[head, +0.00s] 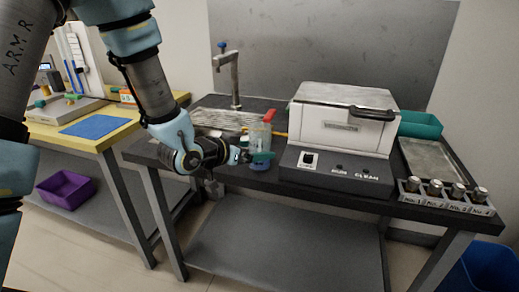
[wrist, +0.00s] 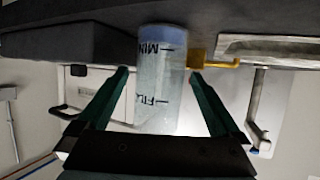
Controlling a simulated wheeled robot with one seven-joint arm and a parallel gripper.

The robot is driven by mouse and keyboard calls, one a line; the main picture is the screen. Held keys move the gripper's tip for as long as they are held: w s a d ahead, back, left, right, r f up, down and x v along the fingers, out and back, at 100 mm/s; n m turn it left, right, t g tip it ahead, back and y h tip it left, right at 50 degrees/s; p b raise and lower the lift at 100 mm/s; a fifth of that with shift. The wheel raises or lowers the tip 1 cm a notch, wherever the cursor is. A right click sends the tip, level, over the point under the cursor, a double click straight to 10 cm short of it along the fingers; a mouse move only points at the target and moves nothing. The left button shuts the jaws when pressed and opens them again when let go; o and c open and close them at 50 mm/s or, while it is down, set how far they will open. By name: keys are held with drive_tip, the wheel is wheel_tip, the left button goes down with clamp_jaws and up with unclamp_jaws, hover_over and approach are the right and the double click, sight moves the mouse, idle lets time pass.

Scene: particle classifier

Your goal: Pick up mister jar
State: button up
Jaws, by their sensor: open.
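The mister jar (head: 260,134) is a clear upright jar with a red top part, standing on the dark bench between the tap and the white machine. In the wrist view, which is upside down, the jar (wrist: 160,98) shows blue at its base and the marks "MIN" and "FILL". My gripper (head: 262,160) is open at the jar's lower part, with its teal fingers on either side. In the wrist view my gripper (wrist: 159,76) has one finger left and one right of the jar, with small gaps visible. The jar's top is cut off there.
The white lidded machine (head: 342,118) stands close right of the jar. A metal tap (head: 235,80) and drain grille (head: 225,118) are behind left. A yellow piece (wrist: 216,62) shows beside the jar. Several metal canisters (head: 446,190) stand at the bench's right end.

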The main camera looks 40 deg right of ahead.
drive_tip(key=shift+x, duration=1.3)
drive_tip(key=shift+c, duration=0.4)
drive_tip(key=c, duration=1.4)
